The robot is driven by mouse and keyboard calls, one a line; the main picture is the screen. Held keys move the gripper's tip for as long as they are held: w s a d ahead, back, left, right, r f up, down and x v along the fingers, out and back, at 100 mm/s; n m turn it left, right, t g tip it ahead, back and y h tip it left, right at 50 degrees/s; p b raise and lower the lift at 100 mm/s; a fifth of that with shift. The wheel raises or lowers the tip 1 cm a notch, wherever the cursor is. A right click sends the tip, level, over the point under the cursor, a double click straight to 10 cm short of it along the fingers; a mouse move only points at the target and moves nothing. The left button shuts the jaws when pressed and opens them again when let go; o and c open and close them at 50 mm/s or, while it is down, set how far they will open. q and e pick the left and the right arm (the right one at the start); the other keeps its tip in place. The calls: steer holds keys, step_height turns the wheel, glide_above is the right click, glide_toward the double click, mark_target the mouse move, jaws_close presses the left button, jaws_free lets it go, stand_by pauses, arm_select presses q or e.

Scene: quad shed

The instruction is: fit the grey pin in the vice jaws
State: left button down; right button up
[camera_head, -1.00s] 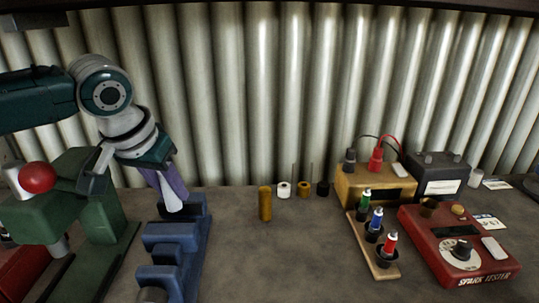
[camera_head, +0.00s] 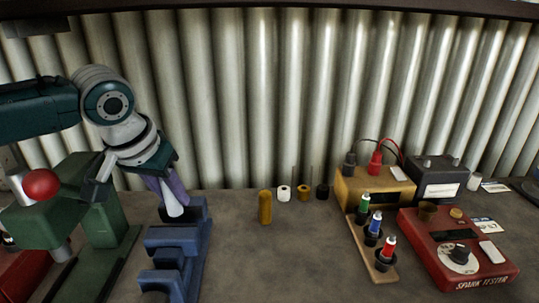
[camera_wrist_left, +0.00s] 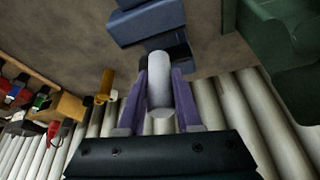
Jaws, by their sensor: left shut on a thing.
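The grey pin (camera_head: 173,207) is pale and held slightly tilted between the purple fingers of my left gripper (camera_head: 171,196). In the left wrist view the gripper (camera_wrist_left: 165,75) is shut on the pin (camera_wrist_left: 159,90), whose far end points at the blue vice (camera_wrist_left: 150,20). In the head view the vice (camera_head: 172,262) stands on the bench, and the pin's lower end overlaps its rear jaw. I cannot tell whether the pin's tip is touching or between the jaws. My right gripper is not in view.
A green machine with a red ball knob (camera_head: 41,184) stands close left of the vice. A yellow cylinder (camera_head: 265,208) stands to its right, before several spools. The bench middle is clear.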

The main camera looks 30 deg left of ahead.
mark_target(173, 207)
arm_select(q)
steer(key=shift+f, duration=0.3)
stand_by(0.4)
steer(key=shift+f+b, duration=0.35)
steer(key=shift+b, duration=0.05)
steer(key=shift+f+b, duration=0.45)
steer(key=shift+f, duration=0.3)
stand_by(0.4)
steer(key=c, duration=0.5)
jaws_free()
steer(key=shift+a+f, duration=0.1)
steer(key=shift+c, duration=0.9)
steer(key=o, duration=0.4)
steer(key=shift+c, duration=0.2)
